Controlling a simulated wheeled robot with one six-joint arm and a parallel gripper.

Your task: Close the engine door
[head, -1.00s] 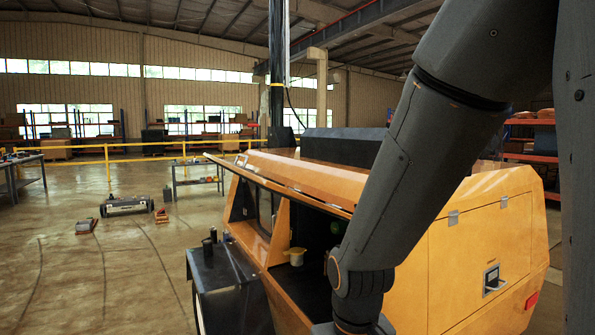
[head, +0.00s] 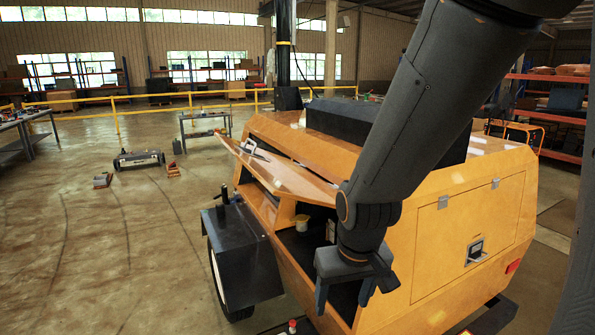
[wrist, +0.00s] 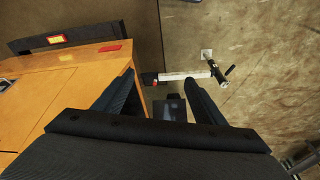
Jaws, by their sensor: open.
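The engine door (head: 285,172) is the long orange panel along the upper left side of the orange light tower body (head: 410,270) in the head view. It is partly open: it slopes outward, with its free edge out from the body and a handle near its far end. Below it the dark engine bay (head: 318,242) is exposed, with a small yellow-topped part inside. My gripper (head: 343,298) is open, pointing down below the door's near end, in front of the bay. I see no contact with the door. In the wrist view my open fingers (wrist: 160,88) have nothing between them.
A black fender (head: 240,245) over a wheel juts out left of the body. In the wrist view a tow bar (wrist: 190,75) lies over the floor. A table (head: 205,125) and yellow railing stand behind.

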